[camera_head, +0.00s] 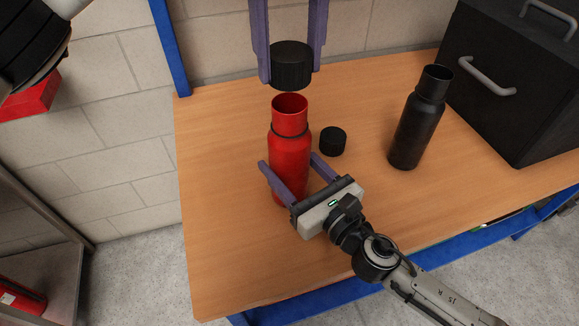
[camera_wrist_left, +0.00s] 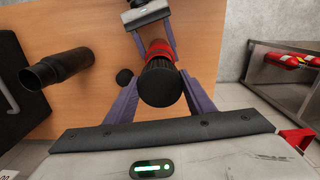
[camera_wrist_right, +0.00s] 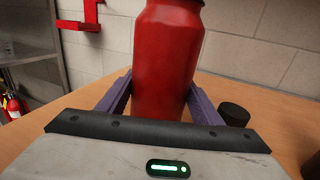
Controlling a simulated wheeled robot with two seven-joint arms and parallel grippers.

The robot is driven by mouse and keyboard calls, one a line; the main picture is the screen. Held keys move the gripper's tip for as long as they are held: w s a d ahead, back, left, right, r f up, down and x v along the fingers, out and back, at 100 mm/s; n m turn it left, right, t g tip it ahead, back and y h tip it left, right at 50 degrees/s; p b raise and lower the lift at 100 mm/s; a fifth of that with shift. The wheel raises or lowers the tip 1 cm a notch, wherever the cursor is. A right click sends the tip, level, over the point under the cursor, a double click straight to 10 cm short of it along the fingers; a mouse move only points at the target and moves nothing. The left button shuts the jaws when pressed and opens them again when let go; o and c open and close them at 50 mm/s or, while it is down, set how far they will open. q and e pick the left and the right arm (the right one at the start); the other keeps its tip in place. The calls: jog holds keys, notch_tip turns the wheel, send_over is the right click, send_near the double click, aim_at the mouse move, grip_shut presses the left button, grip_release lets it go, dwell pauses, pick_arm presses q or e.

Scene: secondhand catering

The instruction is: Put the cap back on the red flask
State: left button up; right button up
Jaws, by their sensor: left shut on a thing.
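The red flask (camera_head: 289,152) stands upright on the wooden table, its mouth open and uncovered. My left gripper (camera_head: 290,70) is shut on a wide black ribbed cap (camera_head: 291,66), held just above the flask's mouth with a small gap showing. In the left wrist view the cap (camera_wrist_left: 160,84) sits between the fingers and hides most of the flask. My right gripper (camera_head: 290,165) has its fingers on both sides of the flask's body, seemingly touching it; the right wrist view shows the flask (camera_wrist_right: 165,60) between them. A smaller black cap (camera_head: 333,141) lies on the table right of the flask.
A black bottle (camera_head: 420,118), open at the top, stands to the right on the table (camera_head: 235,250). A black case with handles (camera_head: 520,85) stands at the back right. A blue post (camera_head: 172,48) rises at the table's left back corner. The table's front left is clear.

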aim_at(290, 104)
pick_arm(q)
jog(key=shift+f, duration=0.1)
pick_arm(e)
jog(key=c, duration=0.8)
pick_arm(q)
jog(key=shift+s+f, duration=0.1)
jog(key=shift+f, duration=2.3)
jog(key=shift+f, duration=0.1)
jog(key=shift+f, duration=0.8)
jog(key=shift+f, duration=0.55)
